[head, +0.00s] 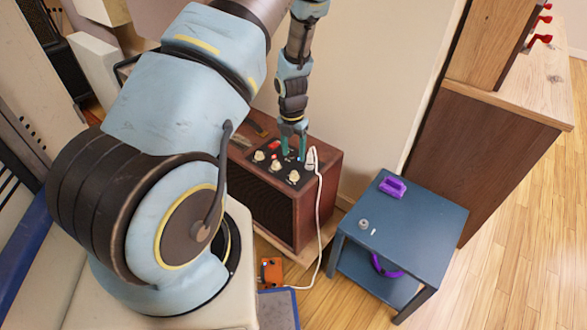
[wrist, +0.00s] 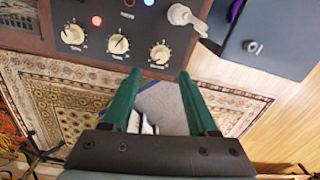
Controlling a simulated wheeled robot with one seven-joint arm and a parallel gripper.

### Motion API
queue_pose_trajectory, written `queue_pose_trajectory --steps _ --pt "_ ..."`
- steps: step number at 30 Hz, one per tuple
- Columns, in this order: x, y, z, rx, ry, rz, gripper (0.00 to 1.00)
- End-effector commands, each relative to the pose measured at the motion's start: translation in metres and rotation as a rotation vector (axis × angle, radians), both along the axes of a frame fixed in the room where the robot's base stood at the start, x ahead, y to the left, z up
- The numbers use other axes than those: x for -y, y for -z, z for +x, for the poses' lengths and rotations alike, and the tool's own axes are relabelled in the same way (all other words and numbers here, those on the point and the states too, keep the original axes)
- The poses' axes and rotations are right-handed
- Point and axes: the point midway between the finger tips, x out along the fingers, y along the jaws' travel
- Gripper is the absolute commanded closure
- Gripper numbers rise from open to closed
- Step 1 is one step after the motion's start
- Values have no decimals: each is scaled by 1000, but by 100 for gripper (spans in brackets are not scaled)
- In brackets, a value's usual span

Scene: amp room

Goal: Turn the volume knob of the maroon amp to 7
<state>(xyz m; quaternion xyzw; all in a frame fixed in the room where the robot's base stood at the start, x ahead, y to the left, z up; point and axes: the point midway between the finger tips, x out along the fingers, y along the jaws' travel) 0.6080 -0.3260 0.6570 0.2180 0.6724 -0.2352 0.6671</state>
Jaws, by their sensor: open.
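The maroon amp (head: 316,200) stands under my gripper, with its dark control panel facing up. Three cream knobs show in the head view: left (head: 259,155), middle (head: 276,166) and right (head: 294,176). The wrist view shows the same row: left (wrist: 72,35), middle (wrist: 118,44) and right (wrist: 160,53). Their labels and scale numbers are too small to read, so I cannot tell which is volume. My gripper (head: 294,157) hangs over the panel, its green fingers (wrist: 159,76) open and empty. In the wrist view the right knob appears just past the gap between the fingertips.
A white plug and cable (head: 318,185) rise at the panel's right end, close to my gripper. A blue side table (head: 410,235) holds a purple object (head: 392,187) and a small grey piece (head: 364,224). An orange box (head: 271,271) sits on the floor. A wooden cabinet (head: 480,150) stands right.

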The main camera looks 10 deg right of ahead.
Motion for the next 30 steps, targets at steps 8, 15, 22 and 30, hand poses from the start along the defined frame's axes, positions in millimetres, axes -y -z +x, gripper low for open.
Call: queue_pose_trajectory --steps 8,15,22,30 --pt "0 53 -2 -3 1 1 41" --pt "1 80 -2 -2 3 0 41" --pt "2 85 -2 -1 4 -1 41" --pt "2 85 -2 -1 4 -1 55"
